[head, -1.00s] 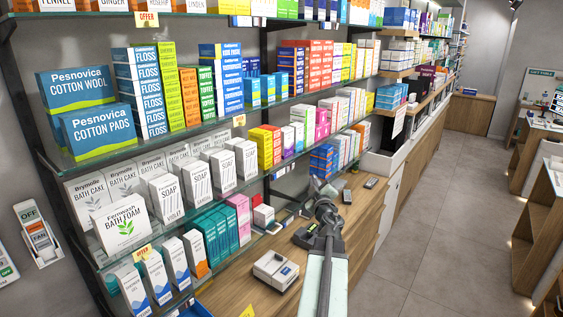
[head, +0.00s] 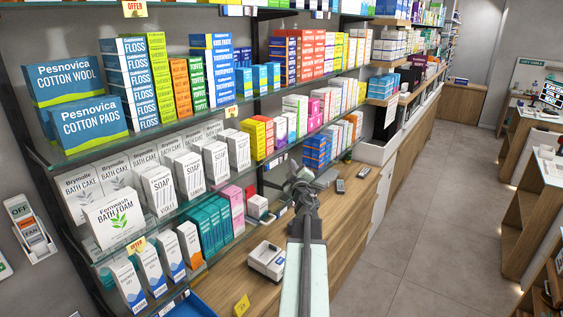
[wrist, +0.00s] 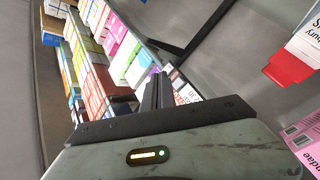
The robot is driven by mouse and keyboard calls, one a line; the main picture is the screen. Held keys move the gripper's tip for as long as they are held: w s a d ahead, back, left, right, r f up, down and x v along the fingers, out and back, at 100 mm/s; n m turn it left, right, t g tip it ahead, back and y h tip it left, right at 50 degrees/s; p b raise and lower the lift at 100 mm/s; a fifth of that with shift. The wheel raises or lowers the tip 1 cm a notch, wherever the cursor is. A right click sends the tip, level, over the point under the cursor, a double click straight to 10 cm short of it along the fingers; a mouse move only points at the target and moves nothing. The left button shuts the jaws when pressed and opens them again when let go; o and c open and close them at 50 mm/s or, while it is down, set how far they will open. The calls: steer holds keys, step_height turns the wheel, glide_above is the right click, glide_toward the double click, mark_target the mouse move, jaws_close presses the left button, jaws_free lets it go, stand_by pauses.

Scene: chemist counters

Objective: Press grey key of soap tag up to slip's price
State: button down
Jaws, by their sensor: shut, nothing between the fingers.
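White soap boxes (head: 159,192) stand on the middle shelf at left in the head view, one marked SOAP VIOLET. I cannot make out the soap tag or its grey key on the shelf edge below them.
A white device (head: 267,261) sits on the wooden counter (head: 325,225) left of my arm. Small dark handsets (head: 340,186) lie further back. A wall panel (head: 32,228) marked OFF is at far left. Glass shelves (head: 150,148) project from the wall. The grey floor (head: 430,220) at right is clear.

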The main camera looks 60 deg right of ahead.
steer(key=shift+w, duration=0.9)
stand_by(1.4)
steer(key=shift+w, duration=0.4)
steer(key=shift+w, duration=0.5)
stand_by(0.5)
steer(key=shift+s, duration=0.9)
steer(key=shift+s, duration=0.1)
steer(key=s, duration=0.4)
steer(key=shift+s, duration=0.4)
